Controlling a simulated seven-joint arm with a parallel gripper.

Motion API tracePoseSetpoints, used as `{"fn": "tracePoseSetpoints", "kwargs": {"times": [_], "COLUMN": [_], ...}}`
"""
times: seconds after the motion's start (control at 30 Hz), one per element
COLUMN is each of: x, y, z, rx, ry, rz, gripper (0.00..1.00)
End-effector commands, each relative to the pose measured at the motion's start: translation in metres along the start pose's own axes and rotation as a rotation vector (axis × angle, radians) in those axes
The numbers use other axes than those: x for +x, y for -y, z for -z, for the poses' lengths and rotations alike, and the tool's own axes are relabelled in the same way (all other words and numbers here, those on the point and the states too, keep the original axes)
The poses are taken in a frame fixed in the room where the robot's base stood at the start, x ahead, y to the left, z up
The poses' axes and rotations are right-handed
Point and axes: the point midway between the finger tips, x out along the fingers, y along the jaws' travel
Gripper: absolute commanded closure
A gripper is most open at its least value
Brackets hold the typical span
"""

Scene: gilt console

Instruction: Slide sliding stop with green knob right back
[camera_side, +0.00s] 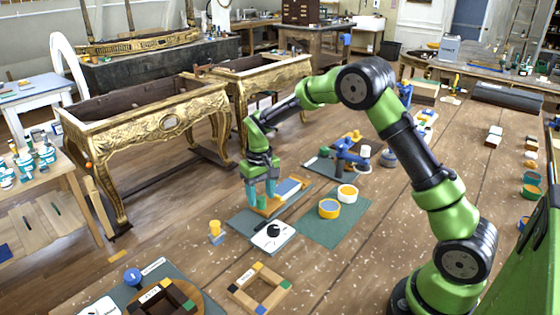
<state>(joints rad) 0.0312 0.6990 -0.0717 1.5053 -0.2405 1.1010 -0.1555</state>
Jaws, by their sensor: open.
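My green gripper (261,199) points straight down with its two teal fingers apart. A small green knob (262,203) shows low between the fingertips, on an orange-yellow wooden piece (274,210) that looks like the sliding stop. I cannot tell whether the fingers touch the knob. A blue and white block (290,187) lies just behind and to the right of the fingers. These parts sit on a dark grey-green mat (245,220). The fingers hide part of the stop, and its track is too small to make out.
A white card with a black round thing (272,232) lies in front. Yellow round containers (329,208) stand on a green mat (335,232) to the right. A yellow-and-blue piece (215,232) stands left. A wooden frame (258,286) lies nearer. A blue clamp-like device (345,155) stands behind.

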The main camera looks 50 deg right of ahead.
Motion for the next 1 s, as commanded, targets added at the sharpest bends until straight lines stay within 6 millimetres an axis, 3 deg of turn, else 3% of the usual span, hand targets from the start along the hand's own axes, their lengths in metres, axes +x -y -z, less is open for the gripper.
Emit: {"fn": "tracePoseSetpoints", "kwargs": {"times": [0.17, 0.43, 0.8, 1.0], "x": [0.0115, 0.0125, 0.012, 0.0119], "y": [0.0, 0.0, 0.0, 0.0001], "z": [0.0, 0.0001, 0.0001, 0.0001], "rx": [0.0, 0.0, 0.0, 0.0], "ry": [0.0, -0.001, -0.001, -0.001], "rz": [0.0, 0.0, 0.0, 0.0], "gripper": [0.48, 0.48, 1.0, 1.0]}}
